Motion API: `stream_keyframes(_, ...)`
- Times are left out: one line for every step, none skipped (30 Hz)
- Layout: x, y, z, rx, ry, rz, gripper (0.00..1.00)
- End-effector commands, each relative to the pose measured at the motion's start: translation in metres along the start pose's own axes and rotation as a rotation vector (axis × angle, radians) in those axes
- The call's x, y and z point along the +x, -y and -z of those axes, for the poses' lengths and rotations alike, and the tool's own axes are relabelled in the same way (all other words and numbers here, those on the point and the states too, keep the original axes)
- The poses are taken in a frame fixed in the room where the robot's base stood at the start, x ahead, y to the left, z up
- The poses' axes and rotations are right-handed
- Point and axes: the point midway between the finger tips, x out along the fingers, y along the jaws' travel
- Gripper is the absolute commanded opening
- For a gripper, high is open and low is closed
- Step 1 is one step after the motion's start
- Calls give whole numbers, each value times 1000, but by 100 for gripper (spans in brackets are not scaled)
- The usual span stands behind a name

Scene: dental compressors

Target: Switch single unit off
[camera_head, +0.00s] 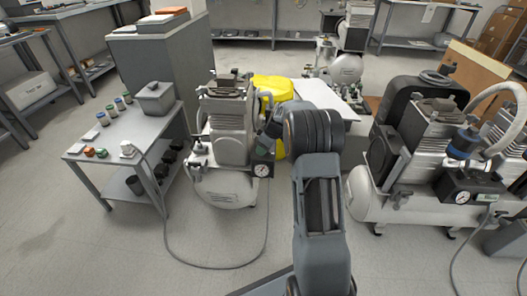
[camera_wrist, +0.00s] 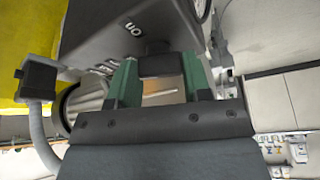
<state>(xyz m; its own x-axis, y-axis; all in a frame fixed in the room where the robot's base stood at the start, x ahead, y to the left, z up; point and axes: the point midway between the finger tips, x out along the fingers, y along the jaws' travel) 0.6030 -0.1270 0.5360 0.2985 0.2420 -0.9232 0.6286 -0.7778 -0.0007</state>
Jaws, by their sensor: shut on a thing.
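The single unit (camera_head: 228,135) is a silver compressor on a pale tank, standing left of centre in the head view. Its dark switch box (camera_head: 262,152) with a round gauge (camera_head: 261,170) faces me on its right side. In the wrist view the dark box (camera_wrist: 95,35) carries an upside-down "on" marking. My gripper (camera_wrist: 160,75) has its green fingers on either side of a black switch knob (camera_wrist: 160,64), shut on it. In the head view my arm hides much of the gripper, and the knob cannot be made out there.
A larger compressor unit (camera_head: 430,165) stands close on the right. A grey side table (camera_head: 115,140) with jars and small parts is at left. A yellow object (camera_head: 272,90) is behind the single unit. A hose (camera_head: 215,266) loops over the floor in front.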

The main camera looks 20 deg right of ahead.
Motion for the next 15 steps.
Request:
stream_keyframes(1,-2,0,-35,-2,12,21)
stream_keyframes(0,-2,0,-58,-2,21,21)
stream_keyframes(0,-2,0,-87,-1,34,21)
stream_keyframes(0,-2,0,-109,-1,42,21)
stream_keyframes(0,-2,0,-129,-1,50,21)
stream_keyframes(0,-2,1,-155,-1,61,21)
stream_keyframes(0,-2,1,-175,-1,69,21)
stream_keyframes(-1,-2,1,-192,-1,76,21)
stream_keyframes(-1,-3,1,-214,-1,85,21)
stream_keyframes(0,-3,1,-230,0,92,21)
stream_keyframes(0,-3,0,-244,0,99,21)
stream_keyframes(-1,-3,1,-263,0,105,21)
stream_keyframes(-1,-3,1,-275,0,110,21)
stream_keyframes(-1,-3,1,-286,0,114,21)
stream_keyframes(-1,-3,1,-301,0,121,21)
